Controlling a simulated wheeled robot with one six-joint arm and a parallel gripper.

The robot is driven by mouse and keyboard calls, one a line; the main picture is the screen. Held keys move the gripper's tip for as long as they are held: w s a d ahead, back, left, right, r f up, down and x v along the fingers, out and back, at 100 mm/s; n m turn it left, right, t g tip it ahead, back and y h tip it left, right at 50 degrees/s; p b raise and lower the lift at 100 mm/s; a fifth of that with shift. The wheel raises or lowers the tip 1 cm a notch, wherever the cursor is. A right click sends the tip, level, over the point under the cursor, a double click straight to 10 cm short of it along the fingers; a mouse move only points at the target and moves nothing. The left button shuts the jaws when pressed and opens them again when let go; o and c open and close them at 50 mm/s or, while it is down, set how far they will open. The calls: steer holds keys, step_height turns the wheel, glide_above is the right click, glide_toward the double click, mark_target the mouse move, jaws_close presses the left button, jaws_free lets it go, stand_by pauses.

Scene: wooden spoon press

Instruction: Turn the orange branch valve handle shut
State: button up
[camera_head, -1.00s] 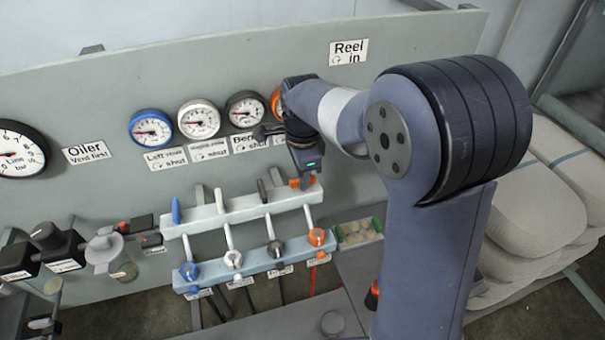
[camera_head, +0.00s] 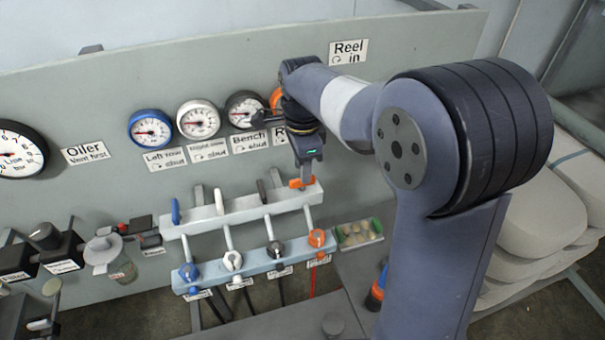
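The orange branch valve handle (camera_head: 302,183) is at the right end of the upper pale manifold bar (camera_head: 240,212). Its visible part looks wide and lies across, while the blue handle (camera_head: 176,211), white handle (camera_head: 219,201) and black handle (camera_head: 262,191) stand upright. My gripper (camera_head: 305,173) points down right over the orange handle, with its fingers at or just above it. The fingers are small and partly merge with the handle, so I cannot tell whether they touch or grip it.
A lower bar (camera_head: 255,262) carries blue, white, black and orange couplings below. Round gauges, including an orange-rimmed one (camera_head: 276,101) partly behind my arm, are on the grey panel (camera_head: 90,195). A small green-ended tray (camera_head: 358,234) is at right. Stacked sacks (camera_head: 535,215) lie farther right.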

step_height(320, 180, up, 8)
steer(key=shift+f, duration=0.25)
step_height(320, 180, down, 11)
steer(key=shift+r, duration=0.1)
stand_by(0.5)
steer(key=shift+n, duration=0.3)
